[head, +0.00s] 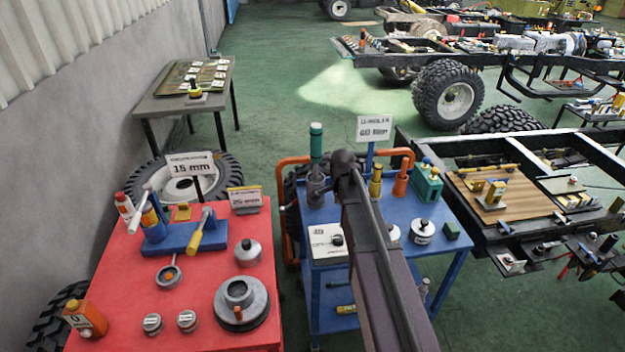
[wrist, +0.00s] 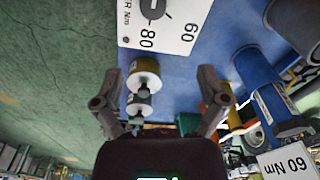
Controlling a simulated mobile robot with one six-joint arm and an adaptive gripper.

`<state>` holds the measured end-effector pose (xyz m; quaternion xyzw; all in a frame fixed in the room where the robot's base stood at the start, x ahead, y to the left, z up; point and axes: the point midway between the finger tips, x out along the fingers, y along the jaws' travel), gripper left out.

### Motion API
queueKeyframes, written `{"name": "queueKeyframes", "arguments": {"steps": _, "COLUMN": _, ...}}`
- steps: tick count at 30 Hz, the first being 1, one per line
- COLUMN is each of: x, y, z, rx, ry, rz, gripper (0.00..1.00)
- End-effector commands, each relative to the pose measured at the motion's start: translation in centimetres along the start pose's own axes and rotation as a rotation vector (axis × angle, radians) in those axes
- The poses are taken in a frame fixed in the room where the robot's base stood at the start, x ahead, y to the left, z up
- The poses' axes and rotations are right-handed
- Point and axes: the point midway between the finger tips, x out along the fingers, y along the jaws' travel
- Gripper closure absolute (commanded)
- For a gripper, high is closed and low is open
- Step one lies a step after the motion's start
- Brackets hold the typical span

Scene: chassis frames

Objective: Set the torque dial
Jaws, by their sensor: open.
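The torque dial is a dark knob (wrist: 152,8) on a white panel (wrist: 180,38) with printed numbers, of which 60 and 80 show in the wrist view. The top edge cuts the knob off, so its pointer is not clear. In the head view the white dial box (head: 325,252) and its dark knob (head: 337,240) sit at the blue cart's front left. My gripper (wrist: 160,73) is open and empty, apart from the knob, which shows beyond the fingertips. In the head view my arm hides the gripper. A sign (head: 374,128) on the cart reads 60 N·m; it shows upside down in the wrist view (wrist: 287,162).
The blue cart (head: 440,245) also holds a green-topped tool (head: 316,145), a green block (head: 427,182) and weights. A red table (head: 120,290) with tools and weights stands left. A black chassis frame (head: 490,140) is right.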

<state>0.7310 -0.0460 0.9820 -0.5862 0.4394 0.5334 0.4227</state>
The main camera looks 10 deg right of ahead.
Motion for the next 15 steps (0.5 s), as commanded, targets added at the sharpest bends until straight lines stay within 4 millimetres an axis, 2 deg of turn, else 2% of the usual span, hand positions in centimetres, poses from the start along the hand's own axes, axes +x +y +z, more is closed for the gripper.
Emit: {"name": "queueKeyframes", "arguments": {"steps": 15, "x": 1.7, "y": -1.6, "z": -2.3, "rx": -0.384, "ry": 0.225, "rz": -0.043, "gripper": 0.07}}
